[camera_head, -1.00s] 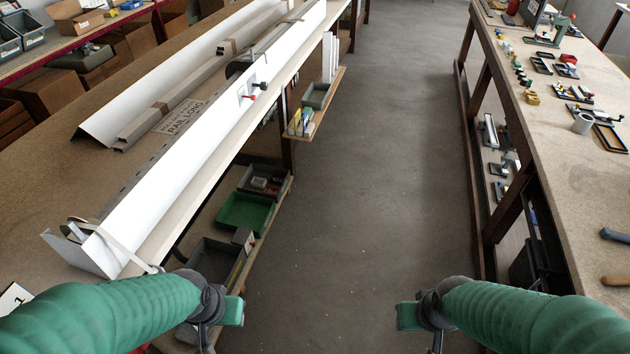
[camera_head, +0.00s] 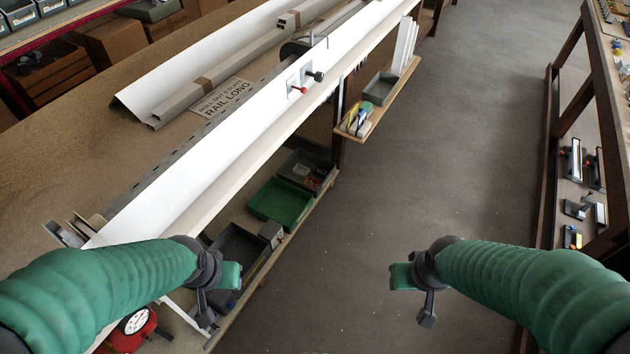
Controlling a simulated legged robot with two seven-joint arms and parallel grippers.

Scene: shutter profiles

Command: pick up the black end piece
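I cannot single out a black end piece with certainty. A dark rounded part (camera_head: 297,48) stands at the white profile (camera_head: 190,165) on the left bench, and a small black knob (camera_head: 317,76) sticks out of a white plate just in front of it. My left gripper (camera_head: 222,283) is in front of the bench's near edge, over the lower shelf in the picture. My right gripper (camera_head: 408,277) is over the open floor, apart from everything. Both point inward, and nothing shows held. Their fingers are too unclear to tell open from shut.
Below the bench are a green bin (camera_head: 282,202) and grey bins. A small side shelf (camera_head: 378,118) with a grey tray juts into the aisle. A red dial gauge (camera_head: 135,325) is at lower left. The floor (camera_head: 430,170) is clear up to the right bench (camera_head: 600,75).

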